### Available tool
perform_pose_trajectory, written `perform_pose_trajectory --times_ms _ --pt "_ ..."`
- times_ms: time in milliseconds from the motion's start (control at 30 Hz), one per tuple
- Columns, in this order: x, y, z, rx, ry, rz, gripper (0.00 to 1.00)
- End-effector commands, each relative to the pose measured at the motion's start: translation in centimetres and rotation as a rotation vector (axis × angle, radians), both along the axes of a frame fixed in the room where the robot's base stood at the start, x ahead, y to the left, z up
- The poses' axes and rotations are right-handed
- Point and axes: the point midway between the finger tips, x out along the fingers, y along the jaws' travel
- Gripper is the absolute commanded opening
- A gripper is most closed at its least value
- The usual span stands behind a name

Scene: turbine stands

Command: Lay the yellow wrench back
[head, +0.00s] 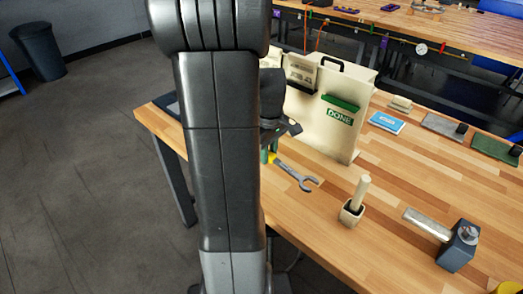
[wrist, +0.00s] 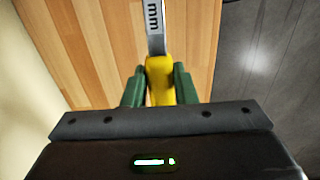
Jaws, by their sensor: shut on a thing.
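The wrench has a grey open-ended head and shaft (head: 299,177) and a yellow grip. In the wrist view its yellow grip (wrist: 159,82) sits between the green fingers of my gripper (wrist: 158,76), which is shut on it. The grey shaft marked "mm" points away from the gripper, towards the top of that view. In the head view my gripper (head: 269,155) is mostly hidden behind my arm, beside the cream panel. The wrench is low over the wooden table (head: 300,215); I cannot tell whether it touches the wood.
A cream upright panel (head: 310,120) with a green DONE label stands just behind the wrench. A blue box (head: 386,122) lies further back.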

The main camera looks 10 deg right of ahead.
Motion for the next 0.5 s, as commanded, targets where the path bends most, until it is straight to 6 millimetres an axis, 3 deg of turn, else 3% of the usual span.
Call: perform_pose_trajectory --times_ms 267,500 --pt "0.0 0.0 -2.3 0.000 0.000 0.001 0.00" --pt "0.0 0.0 -5.7 0.000 0.001 0.000 0.00"
